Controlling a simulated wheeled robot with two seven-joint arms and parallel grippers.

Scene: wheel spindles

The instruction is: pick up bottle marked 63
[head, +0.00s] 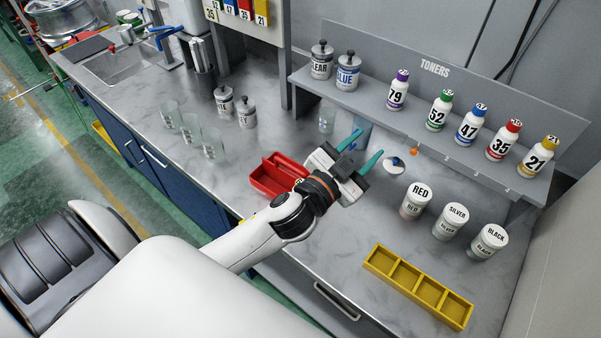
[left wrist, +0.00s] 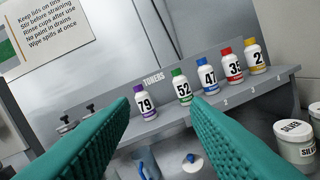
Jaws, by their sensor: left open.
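I see no bottle marked 63 in either view. The toner bottles on the grey shelf (head: 450,152) read 79 (head: 397,93), 52 (head: 438,114), 47 (head: 469,128), 35 (head: 502,143) and 21 (head: 536,158). They stand upright in a row, with purple, green, blue, red and yellow caps. The left wrist view shows bottle 79 (left wrist: 144,104) and bottle 52 (left wrist: 182,89) beyond my fingers. My left gripper (head: 369,143) is open and empty, with teal fingers, in front of and below the shelf. My right gripper is out of view.
Tubs marked red (head: 416,200), silver (head: 450,221) and black (head: 488,241) stand at right. A yellow divided tray (head: 418,288) lies in front. A red tray (head: 268,180) is beside my wrist. A small white object with a blue top (head: 394,163) sits beyond my gripper.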

